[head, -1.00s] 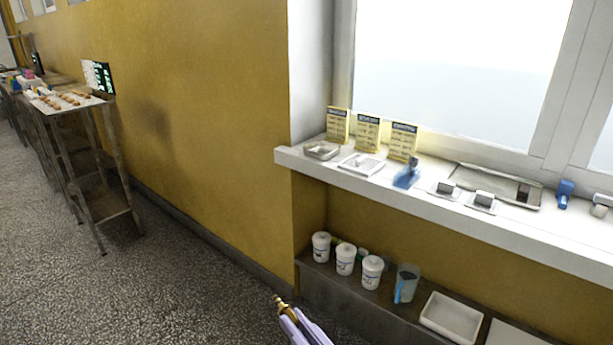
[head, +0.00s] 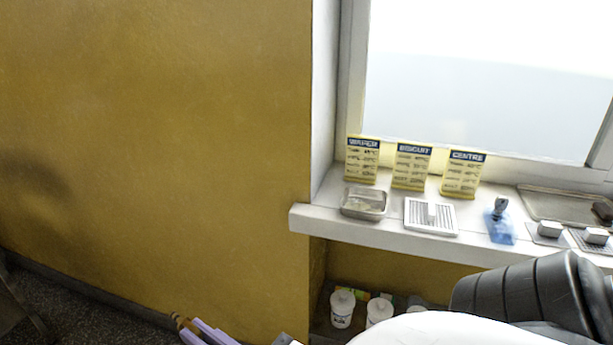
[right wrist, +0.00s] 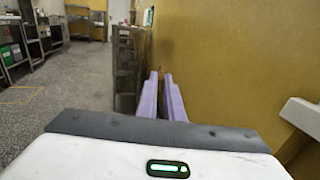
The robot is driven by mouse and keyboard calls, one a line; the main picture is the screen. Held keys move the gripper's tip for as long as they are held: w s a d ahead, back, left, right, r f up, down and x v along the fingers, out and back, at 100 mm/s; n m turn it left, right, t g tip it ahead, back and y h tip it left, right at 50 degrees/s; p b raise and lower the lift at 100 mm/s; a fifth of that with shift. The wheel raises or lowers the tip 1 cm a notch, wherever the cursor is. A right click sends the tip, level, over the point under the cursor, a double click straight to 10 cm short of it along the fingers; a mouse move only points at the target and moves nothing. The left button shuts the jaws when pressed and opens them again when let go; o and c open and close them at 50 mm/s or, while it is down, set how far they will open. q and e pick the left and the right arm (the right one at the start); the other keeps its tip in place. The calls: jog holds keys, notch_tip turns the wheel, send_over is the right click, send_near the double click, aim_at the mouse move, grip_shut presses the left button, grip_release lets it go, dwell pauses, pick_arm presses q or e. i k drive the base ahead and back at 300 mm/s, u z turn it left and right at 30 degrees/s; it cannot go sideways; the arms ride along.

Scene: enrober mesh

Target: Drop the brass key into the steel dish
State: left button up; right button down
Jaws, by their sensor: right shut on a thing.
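The steel dish (head: 364,212) is a small shallow square metal tray at the left end of the white window sill, below the first yellow card. My right gripper (head: 190,325), with lilac fingers, is at the bottom edge of the head view, lower and to the left of the dish, well apart from it. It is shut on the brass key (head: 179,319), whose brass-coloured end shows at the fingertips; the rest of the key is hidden. In the right wrist view the two fingers (right wrist: 161,76) point forward along the yellow wall. My left gripper is not in view.
The sill (head: 330,222) juts out from the yellow wall. A white grated tray (head: 431,216), a blue clip-like object (head: 499,225) and several yellow cards stand near the dish. White tubs (head: 342,309) sit on a shelf below. My arm covers the lower right.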

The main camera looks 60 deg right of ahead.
aim_at(361, 204)
jog(key=i, duration=0.3)
jog(key=z, duration=0.85)
